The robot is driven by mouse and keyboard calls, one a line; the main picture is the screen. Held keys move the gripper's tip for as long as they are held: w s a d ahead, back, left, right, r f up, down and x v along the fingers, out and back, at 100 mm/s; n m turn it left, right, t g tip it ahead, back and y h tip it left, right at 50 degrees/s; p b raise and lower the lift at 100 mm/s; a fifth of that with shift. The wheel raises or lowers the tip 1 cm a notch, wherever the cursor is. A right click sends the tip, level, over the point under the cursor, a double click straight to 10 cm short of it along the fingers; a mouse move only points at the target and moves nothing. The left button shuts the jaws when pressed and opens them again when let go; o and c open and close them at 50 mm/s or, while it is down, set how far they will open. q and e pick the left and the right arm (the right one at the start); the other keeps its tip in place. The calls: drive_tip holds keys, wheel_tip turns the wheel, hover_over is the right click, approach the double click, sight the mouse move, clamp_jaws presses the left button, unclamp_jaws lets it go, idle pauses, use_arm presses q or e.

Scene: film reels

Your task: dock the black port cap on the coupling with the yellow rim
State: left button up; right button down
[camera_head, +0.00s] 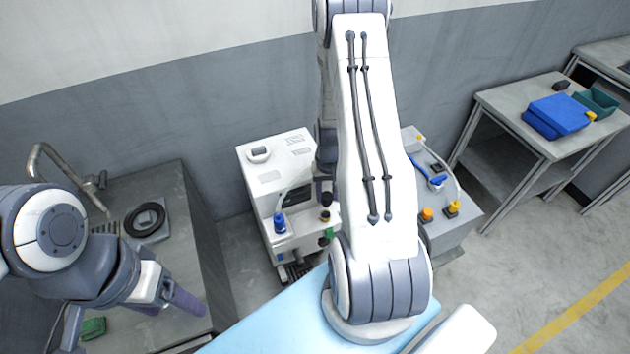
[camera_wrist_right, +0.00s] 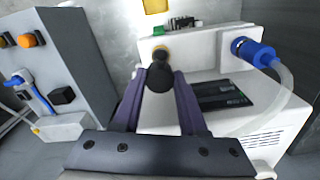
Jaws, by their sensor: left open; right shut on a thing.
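My right gripper (camera_wrist_right: 163,82) is shut on the black port cap (camera_wrist_right: 160,76), which sits between its purple fingertips in the right wrist view. The coupling with the yellow rim (camera_wrist_right: 158,49) lies straight beyond the cap, partly hidden by it. I cannot tell whether cap and coupling touch. In the head view the yellow-rimmed coupling (camera_head: 325,216) is on the white machine's front, just below my right gripper (camera_head: 325,190), which my arm partly hides. My left gripper (camera_head: 165,298) is open over the grey counter at the left, away from the machine.
The white machine (camera_head: 270,180) also carries a blue connector (camera_head: 279,223) with a clear hose and a green part (camera_wrist_right: 182,22). A grey cabinet (camera_head: 455,228) with orange knobs stands to its right. The sink counter (camera_head: 185,210) holds a black ring (camera_head: 145,219) and a green block (camera_head: 93,327).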

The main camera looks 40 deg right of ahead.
sight(326, 206)
drive_tip(key=shift+d+f, duration=0.15)
drive_tip(key=shift+f, duration=0.1)
drive_tip(key=shift+f+b, duration=0.2)
drive_tip(key=shift+b, duration=0.15)
drive_tip(key=f+b, duration=0.3)
drive_tip(key=shift+w+a+f, duration=0.2)
drive_tip(key=shift+w, duration=0.05)
drive_tip(key=shift+f+b, duration=0.55)
drive_tip(key=shift+f, duration=0.25)
drive_tip(key=shift+s, duration=0.15)
drive_tip(key=shift+f+b, duration=0.35)
drive_tip(key=shift+f, duration=0.25)
